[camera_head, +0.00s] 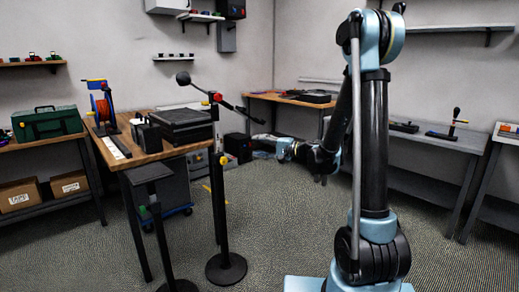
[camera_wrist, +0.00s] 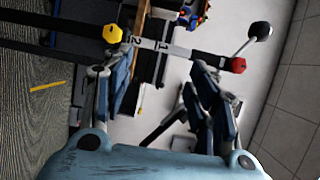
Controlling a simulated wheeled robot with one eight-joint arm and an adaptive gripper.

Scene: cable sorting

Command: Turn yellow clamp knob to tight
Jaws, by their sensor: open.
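The yellow clamp knob (camera_wrist: 117,33) is a faceted yellow knob on the pole of a stand, beside a label "2" in the wrist view. My gripper (camera_wrist: 155,72) is open and empty. The yellow knob is beyond its left fingertip, apart from it. In the head view my gripper (camera_head: 262,141) is right of the pole.
The stand has a round black base (camera_head: 227,268) and an arm with a black ball (camera_head: 183,78). A wooden table (camera_head: 150,150) with a black case (camera_head: 180,124) stands behind it. Another dark stand (camera_head: 152,174) is at the left front. Open floor (camera_head: 285,215) lies between the pole and my column.

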